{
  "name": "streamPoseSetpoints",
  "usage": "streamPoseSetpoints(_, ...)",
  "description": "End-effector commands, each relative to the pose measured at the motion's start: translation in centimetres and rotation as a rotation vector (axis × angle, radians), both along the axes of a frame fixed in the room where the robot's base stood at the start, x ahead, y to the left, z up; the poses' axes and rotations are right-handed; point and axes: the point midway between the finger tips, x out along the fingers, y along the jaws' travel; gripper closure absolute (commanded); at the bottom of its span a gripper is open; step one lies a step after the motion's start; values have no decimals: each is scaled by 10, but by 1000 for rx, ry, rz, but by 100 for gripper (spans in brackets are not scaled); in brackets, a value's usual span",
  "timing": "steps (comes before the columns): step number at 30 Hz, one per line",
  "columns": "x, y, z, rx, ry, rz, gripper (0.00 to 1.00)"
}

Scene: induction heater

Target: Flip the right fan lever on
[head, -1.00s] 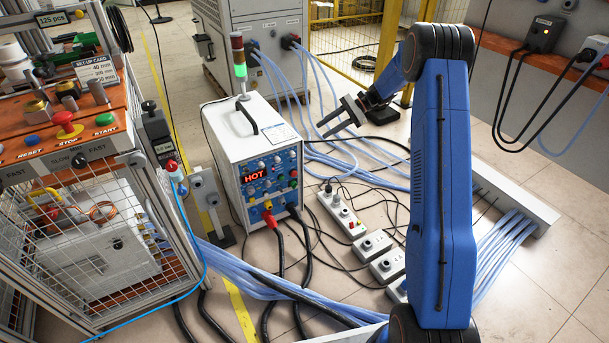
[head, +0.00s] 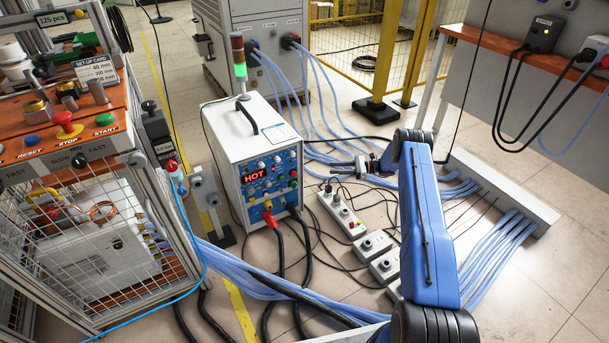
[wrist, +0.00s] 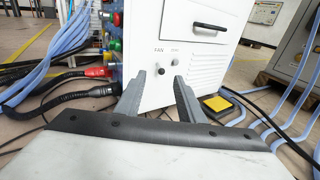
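The white induction heater (head: 228,150) stands on the floor in the head view, its front display reading HOT. Its right side, with the fan controls, is hidden there. The wrist view shows that white side panel (wrist: 205,65) with a small FAN label and two small dark levers, a left lever (wrist: 161,71) and a right lever (wrist: 175,62). I cannot tell their positions clearly. My gripper (wrist: 159,76) is open and empty, its fingers pointing at the panel around the levers. I see no clear contact. In the head view my gripper (head: 343,170) is low, right of the heater.
Power strips (head: 342,214) and loose cables lie on the floor below my arm. Blue hoses (head: 330,120) run behind the heater.

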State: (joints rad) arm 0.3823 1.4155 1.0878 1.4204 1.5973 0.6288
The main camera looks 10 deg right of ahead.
Motion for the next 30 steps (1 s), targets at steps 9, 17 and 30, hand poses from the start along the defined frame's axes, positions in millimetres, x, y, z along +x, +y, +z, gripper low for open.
streamPoseSetpoints(9,-3,-12,-52,79,38,-55,65)
streamPoseSetpoints(17,4,10,-53,82,40,-54,65)
streamPoseSetpoints(30,27,84,-53,81,40,-55,65)
